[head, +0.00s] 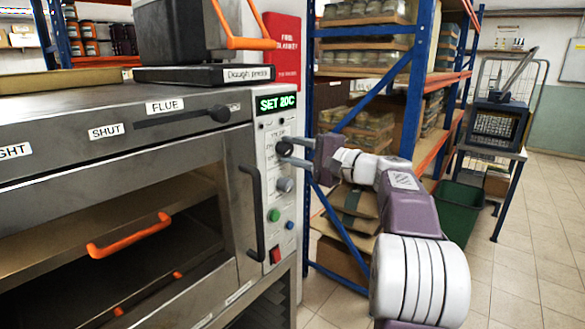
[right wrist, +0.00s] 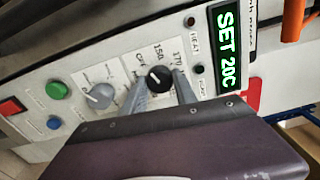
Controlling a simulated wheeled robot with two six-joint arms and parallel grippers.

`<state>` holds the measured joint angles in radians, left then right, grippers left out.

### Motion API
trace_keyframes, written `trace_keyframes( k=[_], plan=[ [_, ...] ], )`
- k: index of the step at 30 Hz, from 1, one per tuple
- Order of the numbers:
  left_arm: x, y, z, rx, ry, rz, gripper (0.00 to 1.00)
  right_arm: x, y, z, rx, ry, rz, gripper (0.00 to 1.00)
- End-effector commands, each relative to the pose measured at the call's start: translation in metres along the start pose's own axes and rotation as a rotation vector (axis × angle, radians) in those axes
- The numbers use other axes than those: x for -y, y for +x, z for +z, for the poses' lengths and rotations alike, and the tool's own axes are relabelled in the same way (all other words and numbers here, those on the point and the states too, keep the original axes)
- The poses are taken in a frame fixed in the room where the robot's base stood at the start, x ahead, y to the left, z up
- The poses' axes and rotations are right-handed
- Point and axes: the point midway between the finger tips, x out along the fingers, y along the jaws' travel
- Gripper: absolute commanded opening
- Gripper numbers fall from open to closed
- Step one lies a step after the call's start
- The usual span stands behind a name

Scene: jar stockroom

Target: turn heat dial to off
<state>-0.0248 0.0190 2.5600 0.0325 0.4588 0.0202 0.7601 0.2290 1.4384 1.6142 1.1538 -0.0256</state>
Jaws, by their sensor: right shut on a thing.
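The heat dial is a black knob (right wrist: 159,78) on the oven's control panel, ringed by printed marks that include 150 and 170. In the head view the dial (head: 284,148) sits under the green display. My right gripper (head: 297,151) reaches it from the right, and in the right wrist view its fingers (right wrist: 161,88) stand on either side of the knob, shut on it. The dial's pointer is too small to read surely. The display (head: 276,102) reads SET 20C. My left gripper is not in view.
A grey knob (head: 285,184), a green button (head: 274,215), a blue button (head: 290,225) and a red switch (head: 275,254) lie below the dial. The oven door handle (head: 253,210) stands out to the left. Blue-orange shelving (head: 415,75) and a green bin (head: 459,212) are behind my right arm.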

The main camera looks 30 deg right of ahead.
Motion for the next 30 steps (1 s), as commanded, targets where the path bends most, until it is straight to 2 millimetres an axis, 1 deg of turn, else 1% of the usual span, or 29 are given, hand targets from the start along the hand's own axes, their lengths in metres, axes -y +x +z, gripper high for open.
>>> trace_keyframes(
  k=[1, 6, 10, 18, 30],
  plan=[
    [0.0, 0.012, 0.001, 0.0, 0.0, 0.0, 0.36, -0.006, 0.0, -0.001, 0.0, -0.036, 0.001, 0.0],
    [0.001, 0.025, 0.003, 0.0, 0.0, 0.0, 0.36, -0.004, 0.0, 0.0, 0.001, -0.141, 0.001, 0.0],
    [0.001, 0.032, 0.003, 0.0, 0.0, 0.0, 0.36, -0.003, 0.0, 0.0, 0.001, -0.198, 0.001, 0.0],
    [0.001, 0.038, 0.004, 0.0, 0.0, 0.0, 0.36, -0.001, 0.0, 0.0, 0.001, -0.261, 0.002, 0.0],
    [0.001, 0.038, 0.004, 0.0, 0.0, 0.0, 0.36, 0.0, 0.0, 0.0, 0.001, -0.272, 0.002, 0.0]
  ],
)
